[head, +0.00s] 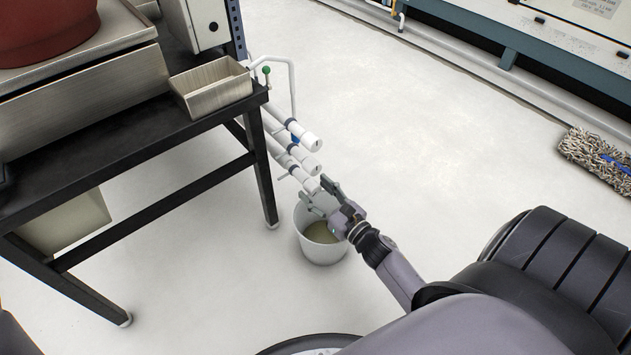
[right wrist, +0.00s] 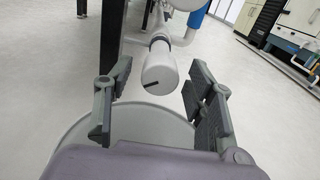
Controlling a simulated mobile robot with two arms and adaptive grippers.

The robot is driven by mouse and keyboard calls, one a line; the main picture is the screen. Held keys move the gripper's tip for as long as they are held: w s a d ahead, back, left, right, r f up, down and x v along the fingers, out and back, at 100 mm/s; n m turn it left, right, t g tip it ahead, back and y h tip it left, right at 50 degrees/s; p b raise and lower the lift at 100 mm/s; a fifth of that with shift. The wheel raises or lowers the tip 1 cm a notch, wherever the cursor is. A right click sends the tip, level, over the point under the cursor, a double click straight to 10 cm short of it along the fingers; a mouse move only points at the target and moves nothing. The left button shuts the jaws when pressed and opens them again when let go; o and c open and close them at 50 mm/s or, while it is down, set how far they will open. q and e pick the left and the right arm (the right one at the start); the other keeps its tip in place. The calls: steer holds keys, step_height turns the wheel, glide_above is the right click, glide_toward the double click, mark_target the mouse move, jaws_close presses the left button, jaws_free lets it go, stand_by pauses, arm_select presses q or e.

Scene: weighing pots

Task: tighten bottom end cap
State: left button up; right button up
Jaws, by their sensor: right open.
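The bottom end cap (head: 311,185) is a white cap on the end of the lowest white pipe at the bench's right side. It shows large in the right wrist view (right wrist: 160,70), with a short black mark on its end face. My right gripper (head: 319,190) is open, with its fingers at the cap. In the right wrist view the two fingers (right wrist: 158,90) stand left and right of the cap, with visible gaps on both sides. The cap's far side is hidden. My left gripper is not in view.
Two more capped pipes (head: 312,143) lie just above. A white bucket (head: 322,252) with murky liquid stands on the floor below my right gripper. The black bench (head: 130,137) carries a tray (head: 213,91). Open floor lies to the right, with a mop (head: 597,160) farther off.

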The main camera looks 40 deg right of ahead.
steer(key=shift+w, duration=0.4)
steer(key=shift+c, duration=0.2)
steer(key=c, duration=1.1)
